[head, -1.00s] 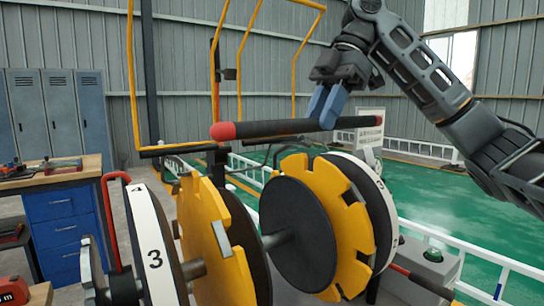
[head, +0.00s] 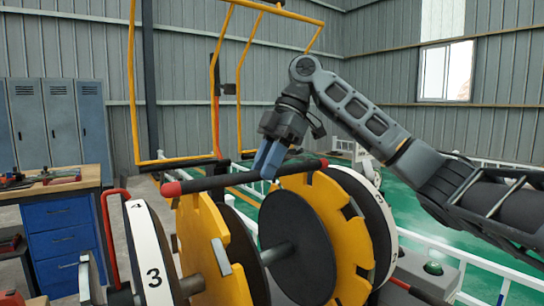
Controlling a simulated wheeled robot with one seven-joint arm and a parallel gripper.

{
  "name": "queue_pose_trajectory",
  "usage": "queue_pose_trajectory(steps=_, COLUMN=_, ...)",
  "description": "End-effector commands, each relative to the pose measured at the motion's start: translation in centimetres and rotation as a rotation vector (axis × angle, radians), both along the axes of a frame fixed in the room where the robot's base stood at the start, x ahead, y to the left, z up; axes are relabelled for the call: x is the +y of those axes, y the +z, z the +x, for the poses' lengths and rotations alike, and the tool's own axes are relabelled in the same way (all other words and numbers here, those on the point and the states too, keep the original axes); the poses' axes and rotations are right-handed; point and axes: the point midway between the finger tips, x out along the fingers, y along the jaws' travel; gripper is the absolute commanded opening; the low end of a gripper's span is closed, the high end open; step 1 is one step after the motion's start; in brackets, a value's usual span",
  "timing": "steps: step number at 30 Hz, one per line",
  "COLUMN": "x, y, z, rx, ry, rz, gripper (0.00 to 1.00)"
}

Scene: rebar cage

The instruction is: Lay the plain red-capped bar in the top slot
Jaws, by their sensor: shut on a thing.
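My gripper (head: 268,160), with blue fingers, is shut on the dark plain bar (head: 225,181) right of its middle. The bar lies nearly level, its left end slightly lower, with a red cap (head: 170,188) on that end. A smaller red tip shows at its right end. Two yellow notched discs (head: 208,235) and (head: 340,235) stand upright on a common shaft below it. The bar passes across the top of both discs. I cannot tell whether it touches them or sits in a slot. The left disc's upper rim is partly behind the bar.
White numbered rings (head: 150,262) flank the discs, with a "3" showing on the left one. A yellow tube frame (head: 132,90) rises behind. A blue-drawer workbench (head: 62,225) with tools stands at the left. A white railing (head: 470,262) runs at the right.

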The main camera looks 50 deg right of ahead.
Motion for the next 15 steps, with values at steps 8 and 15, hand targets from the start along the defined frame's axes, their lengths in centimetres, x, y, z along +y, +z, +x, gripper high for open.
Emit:
queue_pose_trajectory(steps=8, x=0.0, y=-2.7, z=-0.1, rx=-0.002, ry=-0.002, rz=0.002, gripper=0.0)
queue_pose_trajectory(steps=15, x=0.0, y=-3.0, z=-0.1, rx=-0.004, ry=-0.001, rz=0.002, gripper=0.0)
